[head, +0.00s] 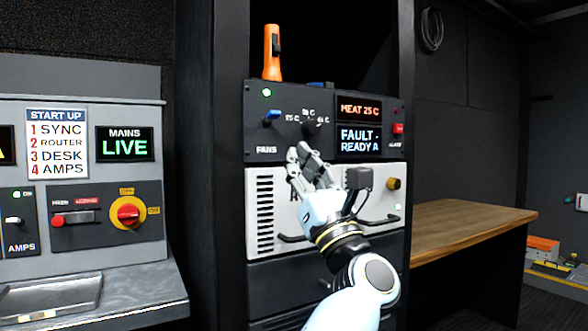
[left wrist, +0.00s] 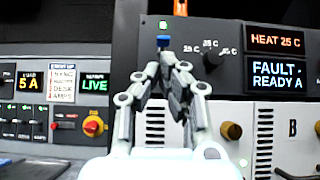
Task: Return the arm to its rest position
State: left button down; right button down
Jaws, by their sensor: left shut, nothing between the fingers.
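My left gripper (head: 303,155) is shut and empty in front of the rack in the head view. In the left wrist view the closed fingers (left wrist: 168,60) point at the panel, just under the blue fan switch (left wrist: 163,43). The blue switch (head: 271,116) is left of and above the fingertips in the head view. Touch cannot be told. My right gripper is not in view.
An orange flashlight (head: 271,52) stands on the rack panel. A desk console (head: 90,93) with a red rotary switch (head: 128,212) is at left. A wooden bench (head: 465,225) is at right. Brass knobs and black handles stick out from the white units. Displays read HEAT 25 C and FAULT - READY A.

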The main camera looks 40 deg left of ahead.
pick_arm(q)
notch_tip(320, 180, down, 30)
jog(key=d+m+t+h, duration=0.3)
jog(key=m+t+h, duration=0.7)
jog(key=m+h, duration=0.85)
jog(key=s+d+f+m+g+h, duration=0.1)
jog(key=s+f+m+g, duration=0.15)
jog(key=f+m, duration=0.55)
jog(key=s+d+f+m+g+h, duration=0.15)
jog(key=s+f+m, duration=0.3)
jog(key=f, duration=0.75)
jog(key=s+a+f+m+g+h, duration=0.1)
jog(key=s+f+m+g+h, duration=0.2)
jog(key=s+f+m+g, duration=1.05)
jog(key=s+f+m, duration=0.1)
jog(key=s+f, duration=0.3)
jog(key=s, duration=0.5)
jog(key=s+a+f+m+g, duration=0.1)
jog(key=s+f, duration=0.4)
jog(key=s, duration=0.5)
jog(key=s+f+m+g, duration=0.1)
jog(key=s+f+m, duration=0.2)
jog(key=s, duration=0.6)
notch_tip(320, 180, down, 2)
jog(key=shift+s+a+f, duration=0.2)
jog(key=shift+s+a, duration=0.2)
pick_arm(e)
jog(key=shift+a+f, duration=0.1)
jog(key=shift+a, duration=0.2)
